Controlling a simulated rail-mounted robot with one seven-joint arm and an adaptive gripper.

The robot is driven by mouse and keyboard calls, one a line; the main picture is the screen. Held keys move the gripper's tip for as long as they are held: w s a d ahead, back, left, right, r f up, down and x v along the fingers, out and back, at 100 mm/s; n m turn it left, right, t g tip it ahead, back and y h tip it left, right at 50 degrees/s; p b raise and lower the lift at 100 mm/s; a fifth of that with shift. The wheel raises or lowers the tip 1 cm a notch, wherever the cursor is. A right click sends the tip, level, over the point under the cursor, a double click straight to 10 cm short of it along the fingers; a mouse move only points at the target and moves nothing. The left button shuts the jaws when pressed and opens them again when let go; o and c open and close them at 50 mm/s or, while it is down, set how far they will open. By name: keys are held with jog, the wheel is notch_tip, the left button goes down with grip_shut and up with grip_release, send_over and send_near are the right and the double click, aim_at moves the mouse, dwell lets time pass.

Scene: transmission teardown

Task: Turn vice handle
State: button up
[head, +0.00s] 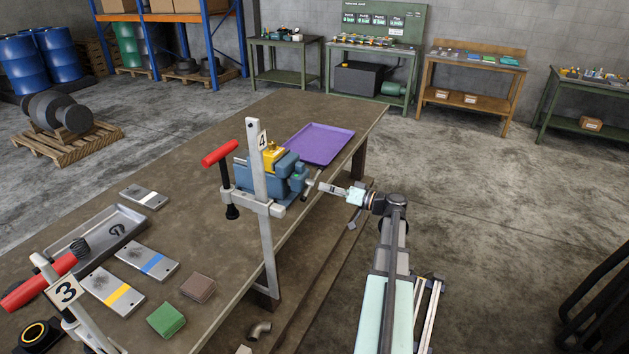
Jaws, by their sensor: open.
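A blue vice (262,181) stands on the workbench behind an upright clamp marked 4. A yellow part (273,156) sits between its jaws. The clamp's upright hides part of the vice. The vice's screw end (309,185) points right, toward my gripper. My gripper (326,187) is at the right side of the vice, by the bench's right edge, with its fingers toward the screw end. It is open. The handle bar is too small to make out, and I cannot tell whether the fingers touch it.
The clamp marked 4 (257,165), with a red handle, stands close in front of the vice. A purple tray (319,143) lies behind it. A clamp marked 3 (66,292), a grey tray (60,245) and several plates lie nearer. Open floor is right of the bench.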

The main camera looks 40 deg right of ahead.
aim_at(314, 184)
jog(key=shift+p+x, duration=0.8)
jog(key=shift+x, duration=1.85)
jog(key=shift+c, duration=0.4)
